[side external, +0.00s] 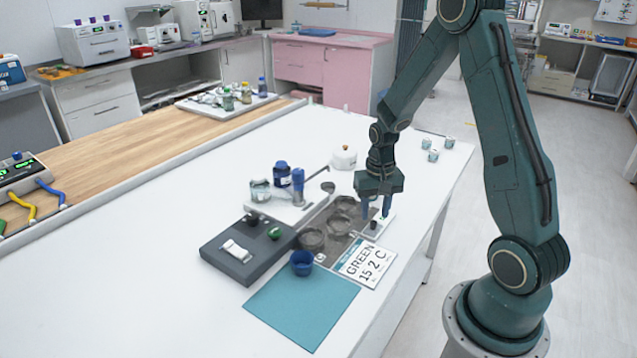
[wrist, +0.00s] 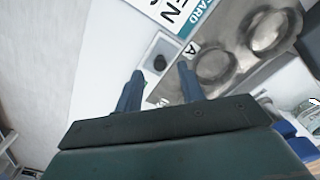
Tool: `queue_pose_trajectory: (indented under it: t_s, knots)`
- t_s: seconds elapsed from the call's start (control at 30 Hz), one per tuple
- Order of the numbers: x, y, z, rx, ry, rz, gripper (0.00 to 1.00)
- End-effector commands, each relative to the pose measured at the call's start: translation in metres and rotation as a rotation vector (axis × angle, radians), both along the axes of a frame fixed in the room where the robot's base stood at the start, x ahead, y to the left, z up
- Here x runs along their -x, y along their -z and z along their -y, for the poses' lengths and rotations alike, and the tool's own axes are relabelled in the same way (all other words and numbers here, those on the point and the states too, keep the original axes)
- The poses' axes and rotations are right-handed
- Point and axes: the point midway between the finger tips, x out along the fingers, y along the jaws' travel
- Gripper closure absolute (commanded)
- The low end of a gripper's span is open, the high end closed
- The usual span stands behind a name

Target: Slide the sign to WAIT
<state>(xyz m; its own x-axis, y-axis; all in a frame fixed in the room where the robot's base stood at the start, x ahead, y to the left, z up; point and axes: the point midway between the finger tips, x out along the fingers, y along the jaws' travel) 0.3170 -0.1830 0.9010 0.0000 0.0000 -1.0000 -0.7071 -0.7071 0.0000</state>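A small white plate (side external: 384,219) with a dark knob (side external: 374,225) lies at the right end of the grey metal tray; I take it for the sliding sign. In the wrist view the knob (wrist: 159,62) sits on a grey square on the white plate (wrist: 149,51). No WAIT lettering is legible. My gripper (side external: 375,214) points down over this plate, its two blue fingers apart with nothing between them. In the wrist view the knob shows just beyond the gap between my fingertips (wrist: 160,73). I cannot tell how high the fingertips are above it.
A card reading GREEN 15 2 C (side external: 367,263) lies in front. The metal tray (side external: 325,223) has round wells. A grey box (side external: 243,262), blue cup (side external: 302,263), teal mat (side external: 290,316), and jars (side external: 282,175) stand near. Small cups (side external: 433,155) are behind. The table's right edge is close.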

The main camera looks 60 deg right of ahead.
Motion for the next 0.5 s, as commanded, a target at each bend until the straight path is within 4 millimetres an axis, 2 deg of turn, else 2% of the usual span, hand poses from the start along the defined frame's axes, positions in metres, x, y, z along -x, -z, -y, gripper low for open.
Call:
queue_pose_trajectory:
  t_s: [0.2, 0.5]
  knots:
    - [0.0, 0.018, 0.0, -0.001, 0.0, -0.002, 0.61]
    - [0.0, 0.024, 0.0, -0.001, 0.0, -0.001, 0.61]
